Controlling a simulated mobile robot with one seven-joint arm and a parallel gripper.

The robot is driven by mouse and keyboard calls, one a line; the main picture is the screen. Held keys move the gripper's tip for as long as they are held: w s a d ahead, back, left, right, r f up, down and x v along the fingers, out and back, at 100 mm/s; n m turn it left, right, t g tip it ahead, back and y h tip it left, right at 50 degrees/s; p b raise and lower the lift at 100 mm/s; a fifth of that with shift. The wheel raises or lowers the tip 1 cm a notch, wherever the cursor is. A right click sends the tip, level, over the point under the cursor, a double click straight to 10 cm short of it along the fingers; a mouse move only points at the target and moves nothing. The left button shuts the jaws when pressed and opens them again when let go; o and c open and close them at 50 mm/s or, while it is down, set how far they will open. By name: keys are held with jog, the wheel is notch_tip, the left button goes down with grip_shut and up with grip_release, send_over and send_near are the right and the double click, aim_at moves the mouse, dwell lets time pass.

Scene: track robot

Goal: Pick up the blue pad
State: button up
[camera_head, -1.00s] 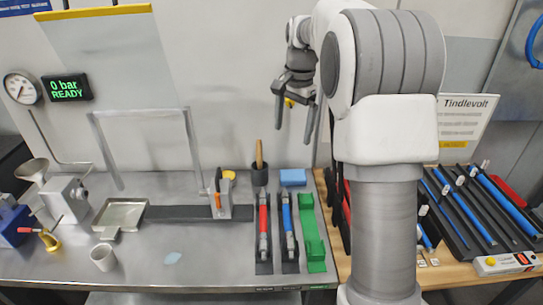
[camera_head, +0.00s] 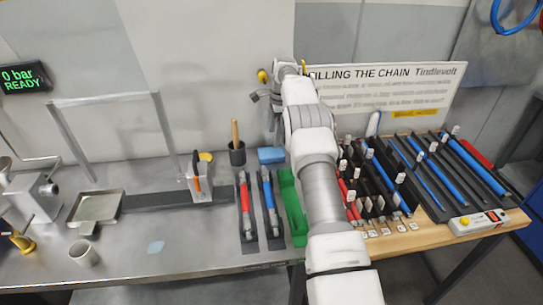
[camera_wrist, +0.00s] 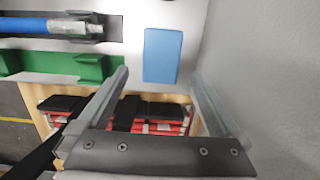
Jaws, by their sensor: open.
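The blue pad (camera_head: 271,155) is a small flat-topped block lying on the steel bench near the back wall, behind the green holder. In the wrist view the blue pad (camera_wrist: 163,54) shows whole, beyond and between the two fingertips. My gripper (camera_head: 276,130) is above and near the pad in the head view, its fingers pointing down. In the wrist view my gripper (camera_wrist: 160,75) is open, with nothing between its fingers. The pad appears apart from the fingers.
A black cup (camera_head: 237,155) with a wooden handle stands left of the pad. The green holder (camera_head: 290,205) and the red (camera_head: 245,195) and blue (camera_head: 268,192) tools lie in front. The wall is close behind. A wooden table (camera_head: 430,235) with racks of rods is at right.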

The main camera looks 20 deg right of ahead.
aim_at(271, 152)
jog(key=f, duration=0.4)
jog(key=a+f, duration=0.1)
jog(key=f, duration=0.2)
jog(key=shift+w, duration=0.25)
jog(key=c, duration=1.2)
jog(key=shift+o, duration=0.2)
jog(key=shift+r, duration=0.8)
jog(key=shift+s+t+b, duration=0.2)
jog(key=shift+t+b, duration=0.2)
jog(key=shift+t, duration=0.1)
